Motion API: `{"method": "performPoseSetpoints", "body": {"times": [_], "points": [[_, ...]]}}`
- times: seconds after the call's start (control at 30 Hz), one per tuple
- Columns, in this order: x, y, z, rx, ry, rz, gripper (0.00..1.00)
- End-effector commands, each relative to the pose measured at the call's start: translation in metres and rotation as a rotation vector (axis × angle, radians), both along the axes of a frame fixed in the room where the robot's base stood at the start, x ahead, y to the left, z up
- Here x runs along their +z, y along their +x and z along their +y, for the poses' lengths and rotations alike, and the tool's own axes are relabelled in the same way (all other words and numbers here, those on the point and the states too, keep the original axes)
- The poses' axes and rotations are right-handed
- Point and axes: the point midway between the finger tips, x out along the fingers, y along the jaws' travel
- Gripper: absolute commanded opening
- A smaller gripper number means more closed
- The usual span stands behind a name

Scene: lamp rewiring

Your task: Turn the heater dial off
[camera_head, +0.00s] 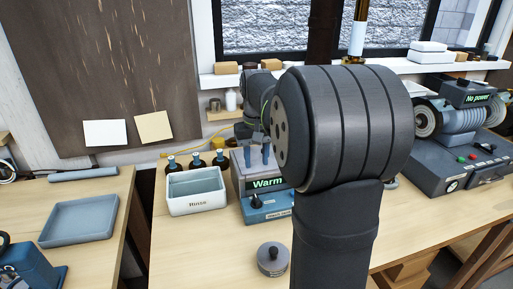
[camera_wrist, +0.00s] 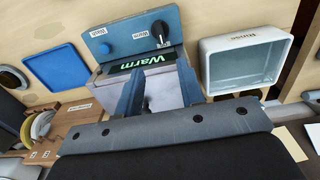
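The heater (camera_head: 244,187) is a grey and blue box with a green lit display reading "Warm" (camera_head: 267,183). Its black dial (camera_head: 256,200) is on the blue front panel, and the dial also shows in the wrist view (camera_wrist: 161,31). Its exact setting is too small to read. My gripper (camera_head: 262,156) hangs over the heater's top, behind the display and apart from the dial. In the wrist view its two blue fingers (camera_wrist: 160,90) stand apart with nothing held between them. My arm hides the heater's right side in the head view.
A white "Rinse" basin (camera_head: 197,205) stands left of the heater, with several dark bottles (camera_head: 196,161) behind it. A round dark weight-like object (camera_head: 272,259) sits in front. A machine reading "No power" (camera_head: 477,98) is at right. A blue tray (camera_wrist: 57,67) shows in the wrist view.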

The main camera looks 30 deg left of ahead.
Motion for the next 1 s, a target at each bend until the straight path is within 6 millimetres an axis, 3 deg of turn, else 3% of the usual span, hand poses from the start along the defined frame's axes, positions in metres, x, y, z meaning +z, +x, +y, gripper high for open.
{"method": "performPoseSetpoints", "body": {"times": [0.1,0.3,0.83,1.0], "points": [[0.019,0.000,0.000,0.000,0.002,-0.002,0.35],[0.032,0.000,0.000,0.000,0.000,0.000,0.35],[0.032,0.000,0.000,0.000,0.000,0.000,0.35],[0.021,0.000,0.000,0.000,-0.001,0.001,0.35]]}}
